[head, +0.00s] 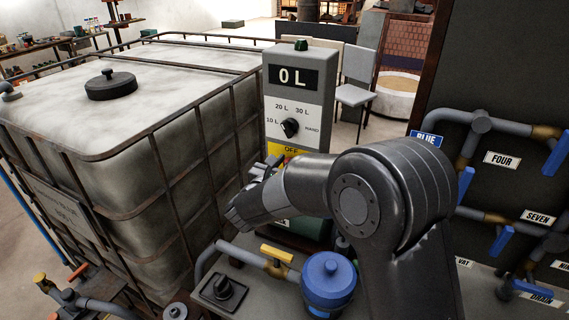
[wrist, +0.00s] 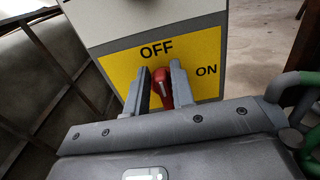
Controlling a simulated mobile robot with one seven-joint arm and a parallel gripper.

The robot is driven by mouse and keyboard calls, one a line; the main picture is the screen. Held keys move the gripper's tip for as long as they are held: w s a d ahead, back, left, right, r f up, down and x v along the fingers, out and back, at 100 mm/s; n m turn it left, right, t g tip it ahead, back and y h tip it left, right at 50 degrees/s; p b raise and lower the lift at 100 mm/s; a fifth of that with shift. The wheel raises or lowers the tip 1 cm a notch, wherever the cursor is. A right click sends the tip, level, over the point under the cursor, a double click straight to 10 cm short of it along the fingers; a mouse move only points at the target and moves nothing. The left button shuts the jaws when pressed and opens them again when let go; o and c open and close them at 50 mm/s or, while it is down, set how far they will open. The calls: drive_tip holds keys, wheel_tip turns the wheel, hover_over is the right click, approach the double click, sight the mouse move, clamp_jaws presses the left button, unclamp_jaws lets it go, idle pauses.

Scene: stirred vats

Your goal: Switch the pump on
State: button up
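A grey control box (head: 312,90) stands upright beside the caged tank, with a "0 L" display and a black dial (head: 289,128). Its yellow panel (wrist: 113,62) carries the words OFF at the top and ON at the right. A red switch knob (wrist: 161,88) sits on this panel, its white mark pointing up roughly toward OFF. My gripper (wrist: 160,85) has one finger on each side of the knob; a small gap seems to show at the left finger.
A large caged tank (head: 180,120) fills the left. Blue-handled pipes (head: 482,122) stand on the right. Green pipes (wrist: 303,95) show at the wrist view's right edge.

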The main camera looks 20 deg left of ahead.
clamp_jaws()
drive_tip(key=shift+s+d+f+m, duration=0.1)
drive_tip(key=shift+d+f+m, duration=0.4)
drive_tip(key=shift+m, duration=2.45)
drive_tip(key=shift+w+d+f+m, duration=0.1)
drive_tip(key=shift+d+f+m, duration=0.4)
drive_tip(key=shift+m, duration=2.5)
drive_tip(key=shift+s+d+f+m, duration=0.1)
drive_tip(key=shift+d+f+m, duration=0.35)
drive_tip(key=shift+m, duration=2.5)
drive_tip(key=shift+a+f, duration=0.1)
drive_tip(key=shift+o, duration=1.5)
unclamp_jaws()
